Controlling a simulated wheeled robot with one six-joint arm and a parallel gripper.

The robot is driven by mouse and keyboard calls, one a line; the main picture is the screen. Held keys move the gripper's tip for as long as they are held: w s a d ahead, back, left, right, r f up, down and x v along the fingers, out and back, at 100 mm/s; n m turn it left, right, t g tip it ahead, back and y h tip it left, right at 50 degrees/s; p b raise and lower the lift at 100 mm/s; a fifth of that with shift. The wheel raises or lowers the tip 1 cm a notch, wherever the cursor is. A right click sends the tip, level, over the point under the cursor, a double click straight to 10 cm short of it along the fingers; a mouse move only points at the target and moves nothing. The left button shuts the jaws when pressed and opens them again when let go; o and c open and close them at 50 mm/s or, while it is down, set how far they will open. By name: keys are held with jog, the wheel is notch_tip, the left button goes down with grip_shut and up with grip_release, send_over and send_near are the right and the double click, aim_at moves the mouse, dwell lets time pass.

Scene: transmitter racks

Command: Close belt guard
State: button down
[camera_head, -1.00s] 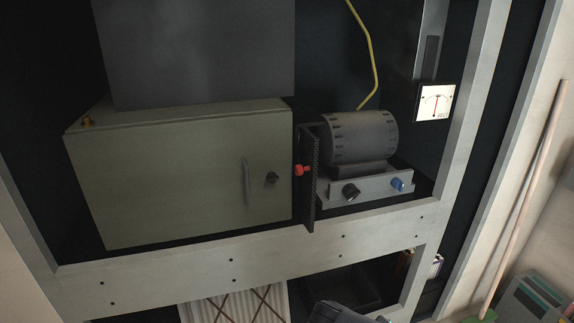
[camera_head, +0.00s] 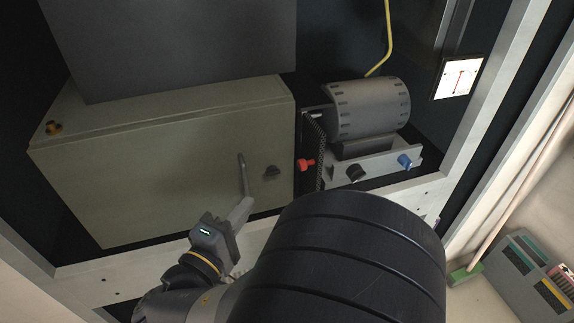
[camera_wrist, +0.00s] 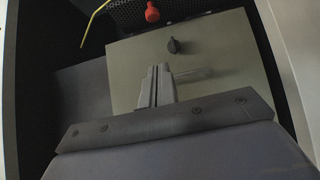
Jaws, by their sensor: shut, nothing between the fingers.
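The belt guard (camera_head: 320,165) is a dark perforated panel standing out nearly edge-on between the green-grey cabinet and the motor, so it is swung open. A red knob (camera_head: 306,164) sticks out from its left face. The wrist view shows the guard's perforated face (camera_wrist: 205,9) at the top edge with the red knob (camera_wrist: 152,12). My gripper (camera_head: 246,204) is shut and empty in front of the cabinet door, left of and lower than the guard, apart from it. In the wrist view its fingertips (camera_wrist: 158,70) lie below the red knob.
The motor (camera_head: 368,108) sits right of the guard, above a base with black and blue knobs (camera_head: 404,160). A pale rack beam (camera_head: 80,279) crosses below.

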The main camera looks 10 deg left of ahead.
jog(key=w+d+p, duration=0.1)
jog(key=w+d, duration=0.4)
jog(key=w, duration=0.6)
jog(key=shift+d+r+p, duration=0.15)
jog(key=shift+d+p, duration=0.15)
jog(key=shift+b, duration=0.3)
